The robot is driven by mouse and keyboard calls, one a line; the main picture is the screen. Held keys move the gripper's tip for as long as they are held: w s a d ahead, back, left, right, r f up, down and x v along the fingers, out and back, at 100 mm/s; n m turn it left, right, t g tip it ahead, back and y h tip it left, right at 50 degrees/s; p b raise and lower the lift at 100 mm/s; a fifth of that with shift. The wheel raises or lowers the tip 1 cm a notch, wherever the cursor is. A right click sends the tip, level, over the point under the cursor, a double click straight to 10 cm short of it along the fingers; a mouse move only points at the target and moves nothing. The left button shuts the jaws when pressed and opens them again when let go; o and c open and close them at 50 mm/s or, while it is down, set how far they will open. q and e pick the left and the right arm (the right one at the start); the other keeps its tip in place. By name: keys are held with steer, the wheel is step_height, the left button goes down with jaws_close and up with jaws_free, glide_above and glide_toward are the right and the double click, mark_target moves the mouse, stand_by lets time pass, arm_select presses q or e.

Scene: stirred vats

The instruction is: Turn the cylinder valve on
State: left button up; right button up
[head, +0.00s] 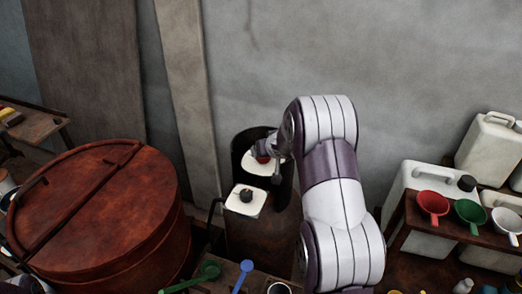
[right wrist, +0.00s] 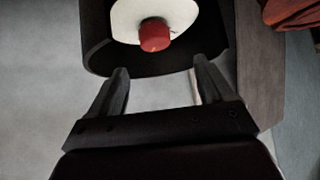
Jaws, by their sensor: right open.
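A red valve knob (right wrist: 154,36) sits on a round white top (right wrist: 184,12) inside a dark cylindrical shroud (right wrist: 100,50) in the right wrist view. My left gripper is not in view.
A large rusty lidded vat (head: 105,215) stands left. Red (head: 432,204), green (head: 468,212) and white (head: 506,222) scoops and pale jerrycans (head: 490,142) are right. Green (head: 208,270) and blue (head: 242,274) scoops lie at the front.

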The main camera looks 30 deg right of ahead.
steer(key=x, duration=0.3)
steer(key=d+p+x, duration=0.1)
steer(key=x, duration=0.6)
steer(key=shift+w+d+f, duration=0.1)
steer(key=shift+d+f, duration=0.15)
steer(key=shift+d, duration=0.05)
steer(key=shift+a+f+p, duration=0.1)
steer(key=shift+a+p, duration=0.05)
steer(key=shift+p, duration=0.2)
steer(key=shift+a, duration=0.4)
steer(key=shift+w+d+f, duration=0.1)
steer(key=shift+w+d, duration=0.05)
steer(key=shift+d, duration=0.05)
steer(key=shift+c, duration=0.3)
steer(key=shift+d+f, duration=0.1)
steer(key=shift+d, duration=0.05)
steer(key=c, duration=0.9)
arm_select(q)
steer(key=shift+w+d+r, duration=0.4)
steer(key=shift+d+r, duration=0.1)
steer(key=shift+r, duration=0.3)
arm_select(e)
steer(key=shift+w, duration=0.1)
